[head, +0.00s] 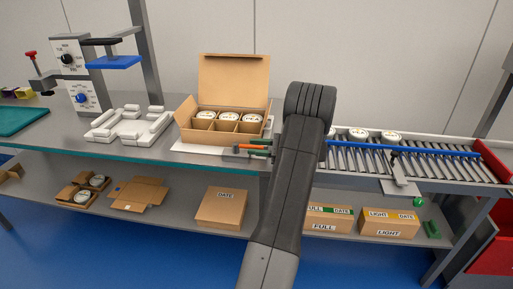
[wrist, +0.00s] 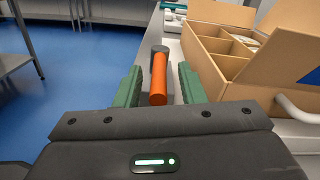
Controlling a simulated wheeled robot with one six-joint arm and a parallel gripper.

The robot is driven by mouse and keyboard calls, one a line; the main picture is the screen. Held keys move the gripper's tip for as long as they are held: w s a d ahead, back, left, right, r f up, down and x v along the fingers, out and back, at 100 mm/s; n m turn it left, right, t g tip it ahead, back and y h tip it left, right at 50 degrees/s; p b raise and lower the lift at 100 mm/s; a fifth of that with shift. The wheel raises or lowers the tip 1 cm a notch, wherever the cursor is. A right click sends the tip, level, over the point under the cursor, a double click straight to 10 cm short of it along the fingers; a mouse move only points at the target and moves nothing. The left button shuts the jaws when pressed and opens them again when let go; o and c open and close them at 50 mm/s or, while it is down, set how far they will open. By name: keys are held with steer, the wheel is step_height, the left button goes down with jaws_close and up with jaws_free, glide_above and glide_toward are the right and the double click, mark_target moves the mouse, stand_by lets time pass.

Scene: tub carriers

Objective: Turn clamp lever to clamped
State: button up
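The clamp lever shows in the wrist view as an orange cylindrical handle (wrist: 158,80) with a grey end piece behind it. My gripper (wrist: 159,88) has its green fingers on either side of the handle, with narrow gaps visible, so it looks open around the handle and not shut on it. In the head view the orange handle (head: 255,147) lies at the bench's front edge, just left of my arm and in front of the open carton. My arm hides most of my gripper and the clamp's right side there.
An open divided carton (head: 221,129) with several white tubs stands close behind the lever; it also shows in the wrist view (wrist: 205,62). A roller conveyor (head: 440,166) with tubs and a blue bar is at right. A dial machine (head: 78,85) stands at left.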

steer(key=s+d+b, duration=0.1)
steer(key=s+d, duration=0.1)
steer(key=d, duration=1.1)
steer(key=shift+s+d, duration=0.2)
steer(key=shift+s, duration=0.05)
steer(key=a, duration=0.4)
steer(key=w+a, duration=0.1)
steer(key=a, duration=0.4)
steer(key=w+a+p, duration=0.1)
steer(key=a, duration=0.3)
steer(key=shift+w+a, duration=0.25)
